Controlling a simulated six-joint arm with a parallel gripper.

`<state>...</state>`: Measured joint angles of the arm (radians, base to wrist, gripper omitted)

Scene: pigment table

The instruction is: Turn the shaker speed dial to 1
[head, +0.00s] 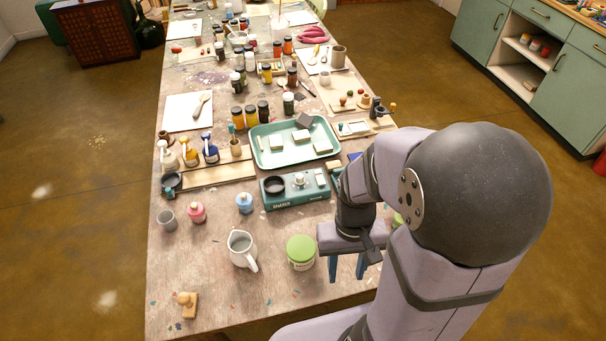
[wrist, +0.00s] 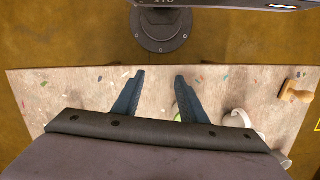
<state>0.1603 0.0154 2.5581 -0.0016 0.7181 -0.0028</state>
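The shaker (head: 294,189) is a teal box on the table, just in front of the green tray. A pale round dial (head: 299,180) sits on its top, to the right of a dark round cup holder (head: 274,185); the dial's setting is too small to read. My gripper (head: 347,268) hangs to the right of the green-lidded jar and nearer to me than the shaker. In the wrist view its two blue fingers (wrist: 155,90) are apart with nothing between them. The shaker does not show in the wrist view.
A green-lidded jar (head: 301,252) and a white pitcher (head: 241,249) stand left of my gripper. The green tray (head: 262,133) holds several pale blocks. Blue and pink bottles stand left of the shaker. A wooden stamp (head: 187,304) lies front left. The front middle table is mostly clear.

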